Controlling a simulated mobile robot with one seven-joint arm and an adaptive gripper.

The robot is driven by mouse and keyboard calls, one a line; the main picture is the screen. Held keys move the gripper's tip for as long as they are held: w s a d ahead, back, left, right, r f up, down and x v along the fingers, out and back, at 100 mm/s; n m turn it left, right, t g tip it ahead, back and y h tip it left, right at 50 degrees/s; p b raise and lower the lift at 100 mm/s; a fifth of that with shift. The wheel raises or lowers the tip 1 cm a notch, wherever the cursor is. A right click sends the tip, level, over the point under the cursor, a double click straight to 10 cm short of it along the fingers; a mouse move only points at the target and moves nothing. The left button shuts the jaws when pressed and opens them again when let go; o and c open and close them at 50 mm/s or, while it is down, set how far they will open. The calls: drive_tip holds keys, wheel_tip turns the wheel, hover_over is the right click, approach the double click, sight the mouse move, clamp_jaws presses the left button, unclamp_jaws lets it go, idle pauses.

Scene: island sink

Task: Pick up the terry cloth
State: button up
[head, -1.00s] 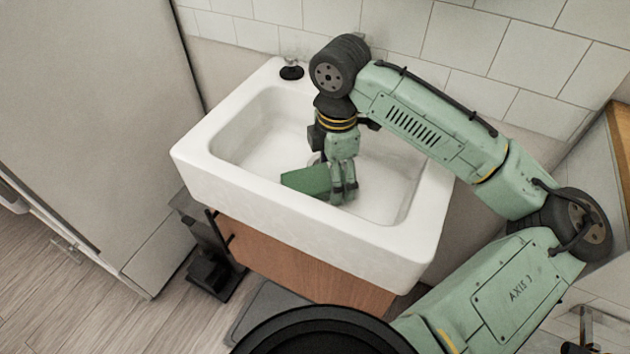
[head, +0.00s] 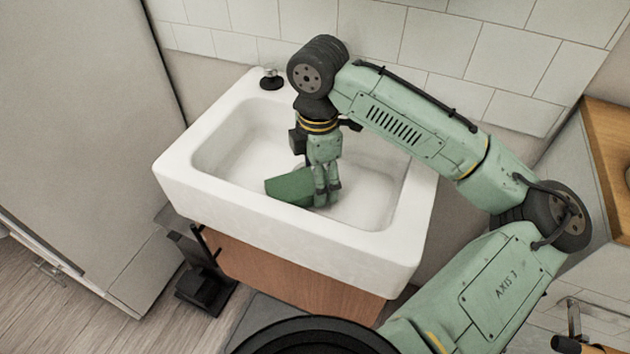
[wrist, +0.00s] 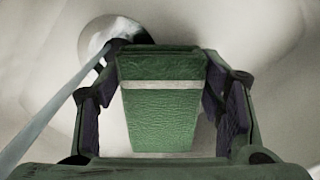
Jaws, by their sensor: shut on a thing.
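The terry cloth (head: 288,189) is a green, block-like folded piece in the white sink basin. My gripper (head: 327,200) reaches down into the basin at the cloth's right end, as seen in the head view. In the wrist view the cloth (wrist: 160,118) shows a pale stripe across it and lies between the two fingers. My gripper is shut on it. The fingers hide part of the cloth in the head view, and I cannot tell whether it touches the basin floor.
The white sink (head: 275,220) has raised walls around the gripper. A black-topped fitting (head: 271,80) stands on its back left rim, near the tiled wall. A pale rod (wrist: 60,112) runs toward the round drain beside the cloth. A tall grey cabinet (head: 75,120) stands left.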

wheel_tip(320, 180, up, 27)
drive_tip(key=p, duration=0.1)
drive_tip(key=shift+p, duration=0.3)
drive_tip(key=shift+f, duration=0.15)
idle(0.5)
